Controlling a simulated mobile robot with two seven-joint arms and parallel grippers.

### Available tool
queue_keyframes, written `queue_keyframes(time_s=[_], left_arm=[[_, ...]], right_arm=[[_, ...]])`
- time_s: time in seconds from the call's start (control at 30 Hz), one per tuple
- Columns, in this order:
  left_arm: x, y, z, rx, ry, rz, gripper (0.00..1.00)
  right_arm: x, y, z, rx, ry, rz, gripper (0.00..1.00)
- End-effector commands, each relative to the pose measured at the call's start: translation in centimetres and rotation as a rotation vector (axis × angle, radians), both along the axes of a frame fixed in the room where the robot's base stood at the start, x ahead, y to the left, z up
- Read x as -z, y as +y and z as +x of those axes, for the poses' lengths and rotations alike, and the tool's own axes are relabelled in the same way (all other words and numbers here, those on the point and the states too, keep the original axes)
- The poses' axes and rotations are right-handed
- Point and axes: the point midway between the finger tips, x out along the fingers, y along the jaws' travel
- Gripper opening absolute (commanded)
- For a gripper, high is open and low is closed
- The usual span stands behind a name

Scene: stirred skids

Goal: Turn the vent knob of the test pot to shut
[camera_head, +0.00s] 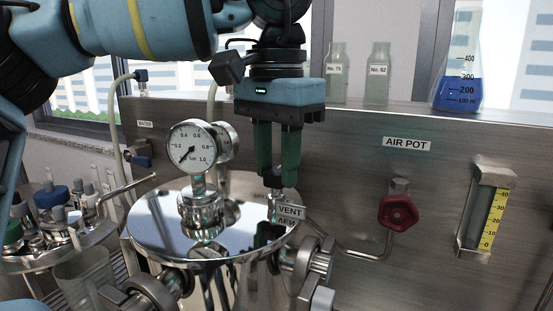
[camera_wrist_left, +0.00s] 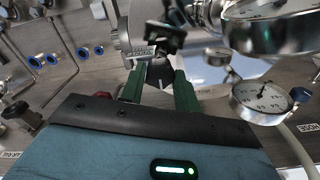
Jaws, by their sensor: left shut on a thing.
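The test pot (camera_head: 151,216) has a round shiny metal lid in the head view, with a pressure gauge (camera_head: 192,147) standing on it. A VENT label (camera_head: 290,211) is at the lid's right side. My left gripper (camera_head: 275,180) points down just behind the label, its green fingers shut on the vent knob. My right gripper is not in view.
A steel panel behind carries a red valve handle (camera_head: 398,212), an AIR POT label (camera_head: 406,144) and a yellow-scaled sight gauge (camera_head: 487,219). Two bottles and a flask of blue liquid (camera_head: 458,92) stand on its ledge. A tray of capped vials (camera_head: 48,240) is at left.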

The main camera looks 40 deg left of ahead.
Motion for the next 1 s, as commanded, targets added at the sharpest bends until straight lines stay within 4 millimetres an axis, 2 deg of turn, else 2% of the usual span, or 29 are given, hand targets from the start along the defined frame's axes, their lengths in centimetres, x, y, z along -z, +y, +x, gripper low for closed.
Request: queue_keyframes(time_s=[0.17, 0.2, 0.33, 0.67, 0.77, 1.0], left_arm=[[-0.1, 0.0, 0.0, 0.003, -0.001, 0.000, 0.09], [-0.1, 0.0, 0.0, 0.002, -0.001, 0.000, 0.35], [0.0, 0.0, 0.0, 0.002, -0.001, 0.000, 0.52], [-0.3, 0.0, 0.0, 0.000, -0.001, 0.001, 0.53], [-1.2, 0.0, 0.0, 0.000, -0.002, 0.002, 0.53], [-5.2, 0.0, 0.0, -0.001, -0.004, 0.000, 0.53]], right_arm=[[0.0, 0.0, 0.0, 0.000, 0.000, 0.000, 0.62], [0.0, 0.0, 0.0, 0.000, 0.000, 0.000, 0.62], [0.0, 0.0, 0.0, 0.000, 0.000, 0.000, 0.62], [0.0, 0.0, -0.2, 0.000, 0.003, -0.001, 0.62], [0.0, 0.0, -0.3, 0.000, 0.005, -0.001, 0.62], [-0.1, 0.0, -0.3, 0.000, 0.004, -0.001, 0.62]])
